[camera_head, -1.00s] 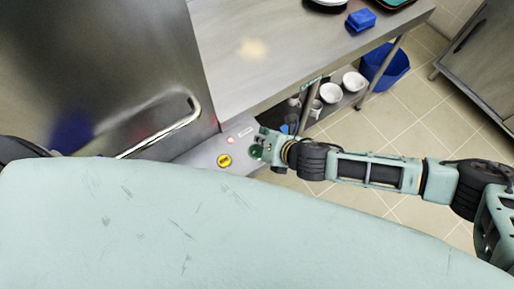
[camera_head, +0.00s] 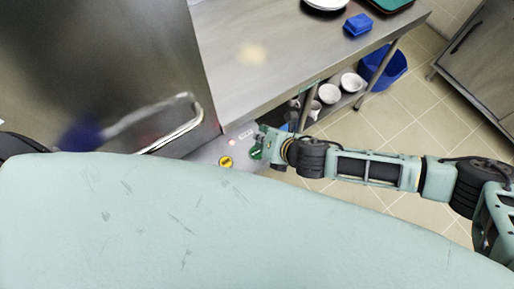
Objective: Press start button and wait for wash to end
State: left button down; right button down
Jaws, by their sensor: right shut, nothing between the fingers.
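The dishwasher (camera_head: 110,60) is the large steel machine at the left, with a bar handle (camera_head: 175,135) low on its front. Its control panel (camera_head: 208,153) lies below, with a yellow button or label (camera_head: 225,161) and a small reddish light (camera_head: 232,142). My right gripper (camera_head: 259,148) is shut at the panel's right end. A green button (camera_head: 256,153) shows at its fingertips; I cannot tell whether they touch. My left gripper is out of view; only a dark bit of arm shows at the left edge.
A steel counter (camera_head: 290,50) stands right of the machine, with a blue sponge (camera_head: 358,25), plates (camera_head: 325,4) and a green tray (camera_head: 385,4) on it. White bowls (camera_head: 340,88) sit on the shelf below. A blue bin (camera_head: 385,70) stands on the tiled floor. A steel cabinet (camera_head: 480,60) is at far right.

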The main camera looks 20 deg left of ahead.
notch_tip(320, 180, up, 3)
jog(key=shift+r+p, duration=0.1)
jog(key=shift+p, duration=1.15)
